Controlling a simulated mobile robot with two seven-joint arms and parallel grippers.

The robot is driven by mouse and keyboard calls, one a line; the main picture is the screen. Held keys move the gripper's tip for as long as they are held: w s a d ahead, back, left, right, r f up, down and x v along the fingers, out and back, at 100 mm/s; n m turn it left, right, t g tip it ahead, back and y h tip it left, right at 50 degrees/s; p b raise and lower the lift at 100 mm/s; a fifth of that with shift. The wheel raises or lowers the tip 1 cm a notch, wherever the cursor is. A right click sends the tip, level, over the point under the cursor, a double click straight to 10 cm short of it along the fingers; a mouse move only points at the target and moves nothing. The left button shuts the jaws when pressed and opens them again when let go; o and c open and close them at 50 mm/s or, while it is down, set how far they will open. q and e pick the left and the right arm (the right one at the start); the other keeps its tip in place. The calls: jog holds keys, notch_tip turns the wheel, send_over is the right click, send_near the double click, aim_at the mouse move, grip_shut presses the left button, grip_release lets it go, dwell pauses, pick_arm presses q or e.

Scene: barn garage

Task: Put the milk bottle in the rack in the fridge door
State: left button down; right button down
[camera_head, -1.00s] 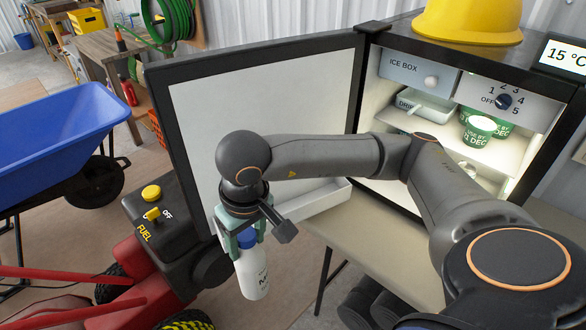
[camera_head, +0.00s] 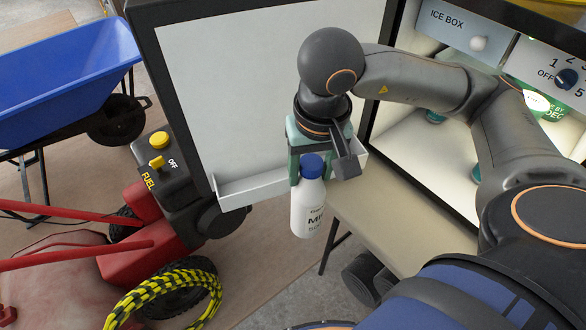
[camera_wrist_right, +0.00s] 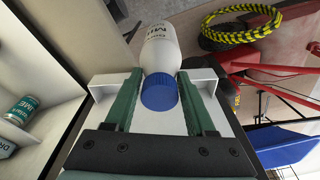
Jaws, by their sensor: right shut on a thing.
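The white milk bottle (camera_head: 308,210) with a blue cap (camera_head: 312,166) hangs roughly upright from my right gripper (camera_head: 307,170). The green fingers are shut on it around the cap and neck. The white rack (camera_head: 248,189) runs along the bottom of the open fridge door (camera_head: 235,90). In the head view the bottle overlaps the rack's right part; its base shows lower than the rack. In the right wrist view the bottle (camera_wrist_right: 162,50) lies beyond the fingers, with white rack (camera_wrist_right: 203,78) on both sides. I cannot tell its exact distance from the rack. My left gripper is out of view.
The lit fridge interior (camera_head: 425,150) is at the right, behind my right arm, with an ice box (camera_head: 460,30) on top. The fridge stands on a beige table (camera_head: 385,225). A red mower (camera_head: 125,250), a striped rope coil (camera_head: 165,290) and a blue wheelbarrow (camera_head: 65,60) are left.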

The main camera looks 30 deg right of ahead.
jog(key=s+d+r+m, duration=0.2)
jog(key=s+m, duration=0.1)
jog(key=s, duration=0.1)
jog(key=shift+h, duration=0.3)
jog(key=w+d, duration=0.1)
jog(key=w, duration=0.5)
jog(key=w+d+p, duration=0.1)
jog(key=w+d, duration=0.1)
jog(key=w, duration=0.5)
jog(key=w+d, duration=0.2)
jog(key=w, duration=0.4)
jog(key=shift+w+f+p, duration=0.2)
jog(key=shift+f+p, duration=0.05)
jog(key=shift+p, duration=0.1)
notch_tip(320, 180, down, 7)
jog(key=shift+w+p, duration=0.15)
jog(key=shift+p, duration=0.3)
